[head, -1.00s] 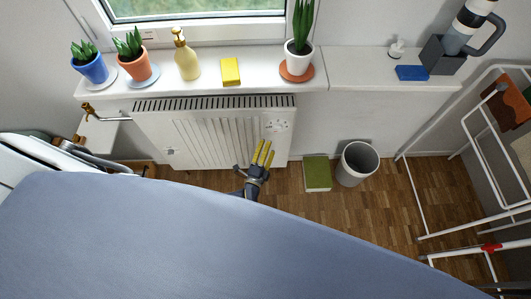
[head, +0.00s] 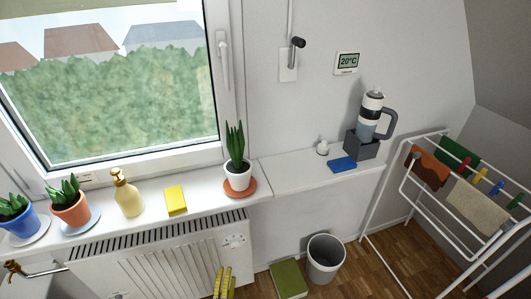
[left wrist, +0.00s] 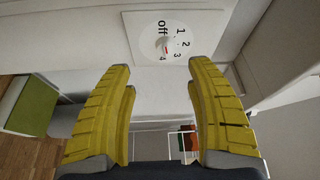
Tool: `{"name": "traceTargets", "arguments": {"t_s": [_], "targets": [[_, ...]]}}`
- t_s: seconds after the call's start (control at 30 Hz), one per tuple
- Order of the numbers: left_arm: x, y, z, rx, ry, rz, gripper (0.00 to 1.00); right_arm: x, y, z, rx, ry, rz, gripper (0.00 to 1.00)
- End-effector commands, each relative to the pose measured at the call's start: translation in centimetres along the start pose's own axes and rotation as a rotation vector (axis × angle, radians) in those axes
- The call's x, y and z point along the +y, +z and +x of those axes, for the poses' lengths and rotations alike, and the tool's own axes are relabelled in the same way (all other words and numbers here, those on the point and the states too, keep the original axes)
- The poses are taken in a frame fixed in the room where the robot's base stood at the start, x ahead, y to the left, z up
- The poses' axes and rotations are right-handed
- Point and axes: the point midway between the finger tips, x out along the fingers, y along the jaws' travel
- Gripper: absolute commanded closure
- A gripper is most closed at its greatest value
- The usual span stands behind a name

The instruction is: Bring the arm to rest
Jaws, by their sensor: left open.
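My left gripper (head: 224,271) shows at the bottom edge of the head view, its yellow fingers in front of the white radiator (head: 165,270). Its wrist and arm are cut off by the frame. In the left wrist view, the gripper (left wrist: 160,75) has its two yellow fingers wide apart with nothing between them. Beyond the fingertips is the radiator's control dial (left wrist: 167,45), with "off" and numbers printed around it. The dial also shows in the head view (head: 235,240), above and right of the fingers. The fingers appear apart from it. My right gripper is in neither view.
Potted plants, a soap dispenser (head: 127,194) and a yellow sponge (head: 176,200) stand on the sill above the radiator. A grey bin (head: 325,259) and green box (head: 289,279) stand on the floor to the right. A drying rack (head: 415,215) stands far right.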

Motion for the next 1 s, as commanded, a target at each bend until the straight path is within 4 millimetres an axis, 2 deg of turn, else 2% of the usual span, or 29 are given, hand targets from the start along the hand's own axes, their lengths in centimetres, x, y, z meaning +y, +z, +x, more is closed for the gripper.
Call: {"name": "traceTargets", "arguments": {"t_s": [0.07, 0.2, 0.27, 0.37, 0.53, 0.67, 0.7, 0.83, 1.0], "targets": [[1.6, 0.8, -0.1, -0.031, 0.067, 0.049, 0.44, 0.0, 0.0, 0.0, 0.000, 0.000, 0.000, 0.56], [6.6, 4.9, -0.9, -0.152, 0.289, 0.115, 0.44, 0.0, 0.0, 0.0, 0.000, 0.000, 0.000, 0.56], [9.1, 6.8, -2.1, -0.209, 0.404, 0.116, 0.44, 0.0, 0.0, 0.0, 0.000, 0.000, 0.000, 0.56], [13.5, 9.4, -5.4, -0.291, 0.599, 0.084, 0.44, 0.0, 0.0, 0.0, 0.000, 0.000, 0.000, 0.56], [19.9, 11.4, -13.2, -0.395, 0.895, -0.067, 0.44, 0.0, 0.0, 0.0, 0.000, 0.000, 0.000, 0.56], [23.5, 11.2, -19.9, -0.462, 1.063, -0.249, 0.44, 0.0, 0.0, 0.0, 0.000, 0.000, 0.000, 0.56], [24.4, 11.0, -22.0, -0.486, 1.103, -0.315, 0.44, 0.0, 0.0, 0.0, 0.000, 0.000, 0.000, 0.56], [26.6, 10.2, -28.9, -0.584, 1.186, -0.549, 0.44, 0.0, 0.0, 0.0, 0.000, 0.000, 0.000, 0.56], [27.9, 10.0, -37.8, -0.788, 1.200, -0.838, 0.44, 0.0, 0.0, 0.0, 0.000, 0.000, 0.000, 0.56]]}}
